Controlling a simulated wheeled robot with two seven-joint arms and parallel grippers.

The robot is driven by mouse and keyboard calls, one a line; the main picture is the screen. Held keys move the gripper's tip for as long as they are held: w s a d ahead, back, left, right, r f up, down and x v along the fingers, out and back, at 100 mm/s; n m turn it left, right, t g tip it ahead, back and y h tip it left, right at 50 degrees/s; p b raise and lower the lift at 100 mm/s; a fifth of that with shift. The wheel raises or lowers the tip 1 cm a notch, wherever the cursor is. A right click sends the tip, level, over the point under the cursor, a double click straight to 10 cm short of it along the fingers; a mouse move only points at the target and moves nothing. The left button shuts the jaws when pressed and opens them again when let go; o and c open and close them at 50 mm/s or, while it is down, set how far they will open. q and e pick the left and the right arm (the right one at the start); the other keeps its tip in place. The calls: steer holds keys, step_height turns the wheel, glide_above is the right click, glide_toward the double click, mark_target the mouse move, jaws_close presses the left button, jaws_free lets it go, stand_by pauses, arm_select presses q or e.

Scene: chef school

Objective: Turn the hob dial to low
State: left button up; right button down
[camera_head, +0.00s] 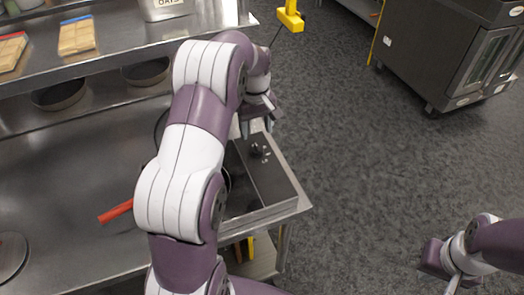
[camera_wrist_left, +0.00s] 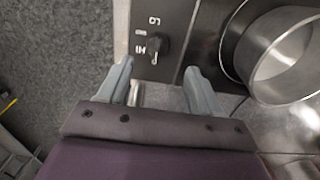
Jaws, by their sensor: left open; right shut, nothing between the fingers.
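The hob dial (camera_head: 258,150) is a small dark knob on the black control panel (camera_head: 272,182) at the hob's right end. In the left wrist view the dial (camera_wrist_left: 156,46) sits beside white markings that look like LO and HI; its exact setting is hard to tell. My left gripper (camera_head: 256,126) is open, just beyond the dial in the head view. In the wrist view its fingers (camera_wrist_left: 158,68) are spread, with the dial ahead between their tips, not visibly touched. My right gripper (camera_head: 446,268) is shut and empty at the lower right, far from the hob.
A metal pan (camera_wrist_left: 284,58) stands close to the right finger in the wrist view. A red handle (camera_head: 116,211) sticks out from behind my left arm, which hides much of the hob. A steel shelf (camera_head: 125,52) runs behind. Open floor (camera_head: 365,150) lies to the right.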

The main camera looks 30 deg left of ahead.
mark_target(257, 147)
arm_select(q)
step_height(257, 147, down, 3)
steer(key=shift+w+r+p, duration=0.15)
steer(key=shift+p, duration=0.8)
step_height(257, 147, down, 4)
steer(key=shift+w+f+p, duration=0.1)
steer(key=shift+f+p, duration=0.15)
steer(key=shift+p, duration=0.25)
steer(key=shift+f, duration=0.35)
arm_select(e)
steer(key=shift+w+r, duration=0.2)
steer(key=shift+r, duration=0.35)
arm_select(q)
steer(key=shift+f, duration=0.1)
arm_select(e)
steer(key=shift+w, duration=0.1)
arm_select(q)
steer(key=c, duration=1)
